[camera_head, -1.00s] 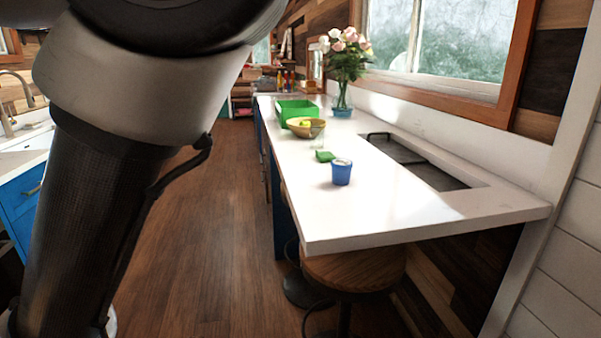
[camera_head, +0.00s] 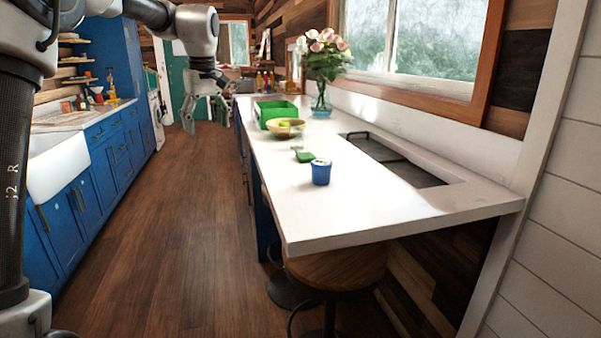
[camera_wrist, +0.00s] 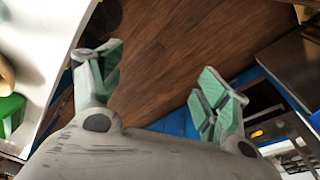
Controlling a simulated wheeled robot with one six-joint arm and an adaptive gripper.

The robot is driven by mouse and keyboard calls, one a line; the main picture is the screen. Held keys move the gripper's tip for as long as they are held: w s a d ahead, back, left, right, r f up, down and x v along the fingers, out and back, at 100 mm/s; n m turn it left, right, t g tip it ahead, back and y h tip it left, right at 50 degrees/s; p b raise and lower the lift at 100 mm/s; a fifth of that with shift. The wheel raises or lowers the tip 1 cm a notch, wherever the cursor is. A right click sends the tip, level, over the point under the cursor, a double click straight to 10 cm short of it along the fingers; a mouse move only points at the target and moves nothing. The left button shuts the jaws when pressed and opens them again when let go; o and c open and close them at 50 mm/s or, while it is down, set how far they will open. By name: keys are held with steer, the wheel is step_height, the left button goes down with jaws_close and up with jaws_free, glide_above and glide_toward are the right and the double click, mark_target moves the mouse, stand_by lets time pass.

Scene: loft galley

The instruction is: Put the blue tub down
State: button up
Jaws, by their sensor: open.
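The blue tub (camera_head: 321,172) stands upright on the white counter (camera_head: 290,215), near its front half, with a pale top. My gripper (camera_head: 207,118) is raised beyond the counter's left edge, over the floor, well apart from the tub. In the wrist view my gripper (camera_wrist: 160,85) is open, its green-padded fingers spread with only wooden floor between them. The tub does not show in the wrist view.
A green sponge-like item (camera_head: 304,156) lies just behind the tub. A yellow bowl (camera_head: 285,128), a green crate (camera_head: 273,112) and a flower vase (camera_head: 321,100) stand farther back. A recessed hob (camera_head: 395,160) is at right. The counter's near end is clear.

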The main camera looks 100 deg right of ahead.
steer(key=s+a+f+m, duration=0.1)
steer(key=s+a+f, duration=0.1)
steer(key=s, duration=0.7)
steer(key=s+a+f+m, duration=0.1)
steer(key=s+a, duration=0.1)
steer(key=s, duration=0.7)
steer(key=m, duration=0.1)
glide_above(322, 162)
steer(key=f, duration=0.2)
steer(key=shift+w+f, duration=0.3)
steer(key=shift+w, duration=0.1)
steer(key=f, duration=0.8)
steer(key=shift+s+d, duration=0.1)
steer(key=shift+s, duration=0.3)
steer(key=c, duration=1.3)
steer(key=shift+r, duration=0.1)
